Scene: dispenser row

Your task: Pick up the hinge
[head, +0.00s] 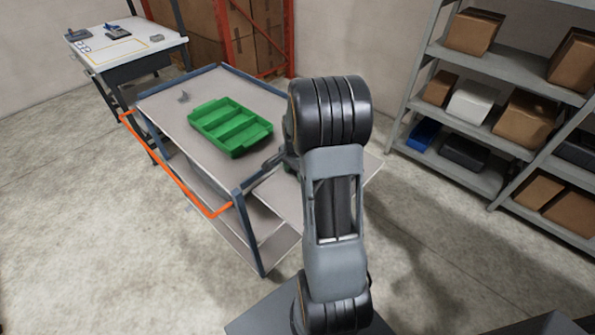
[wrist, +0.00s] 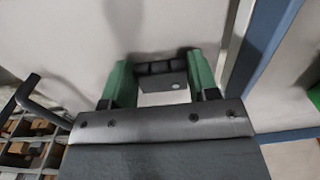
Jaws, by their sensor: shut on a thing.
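My gripper (wrist: 161,76) shows in the wrist view with its two green fingers on either side of a small grey hinge (wrist: 172,79). The hinge has a flat plate with a hole and a dark, segmented knuckle edge along its top. The fingers are shut on it. In the head view my arm hides the gripper and the hinge; the arm reaches over the right part of the grey cart top (head: 172,105).
An orange rail (head: 172,169) runs along the cart's left side. A white-topped table (head: 124,48) stands behind left. Shelving with boxes (head: 526,118) stands at right.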

